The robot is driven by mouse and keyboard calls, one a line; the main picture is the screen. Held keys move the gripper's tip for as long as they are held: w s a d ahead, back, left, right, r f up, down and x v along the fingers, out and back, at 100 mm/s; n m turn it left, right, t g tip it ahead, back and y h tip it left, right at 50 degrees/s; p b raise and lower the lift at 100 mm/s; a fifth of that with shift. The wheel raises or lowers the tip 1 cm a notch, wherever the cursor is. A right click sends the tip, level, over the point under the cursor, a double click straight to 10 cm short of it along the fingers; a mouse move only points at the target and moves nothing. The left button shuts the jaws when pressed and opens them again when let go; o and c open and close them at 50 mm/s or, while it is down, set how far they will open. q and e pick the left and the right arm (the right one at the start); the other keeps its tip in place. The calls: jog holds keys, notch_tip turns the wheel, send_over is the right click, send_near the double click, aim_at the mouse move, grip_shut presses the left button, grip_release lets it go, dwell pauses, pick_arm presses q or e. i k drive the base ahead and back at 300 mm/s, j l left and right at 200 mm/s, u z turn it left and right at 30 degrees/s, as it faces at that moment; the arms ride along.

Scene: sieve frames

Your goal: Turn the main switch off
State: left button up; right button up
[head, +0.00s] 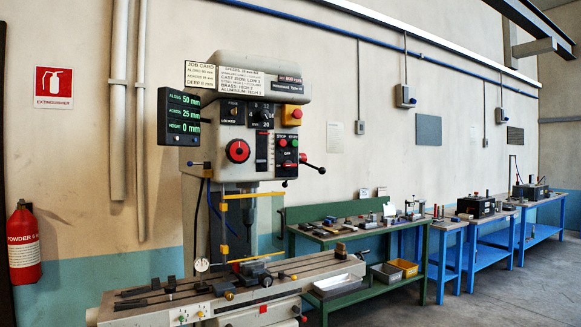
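A grey drilling machine (255,88) stands at the centre left of the head view. On its front panel is a large round red and black rotary knob (238,151), which looks like the main switch. The knob's labels are too small to read. A red mushroom button on a yellow box (294,115) sits at the panel's upper right. Below it are a small red button (282,143) marked stop and a green button beside it. Neither of my grippers is in view.
A display (179,116) reading 50, 25 and 0 mm sticks out left of the panel. The machine table (200,300) extends in front. A green bench (345,240) stands right; a fire extinguisher (23,245) hangs left.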

aim_at(288, 165)
jog(key=i+j, duration=0.3)
jog(key=i, duration=0.15)
jog(key=i+j+u, duration=0.1)
jog(key=i+j, duration=0.15)
jog(key=i, duration=0.2)
jog(key=i+j, duration=0.25)
jog(key=i, duration=0.2)
jog(key=k+u, duration=0.05)
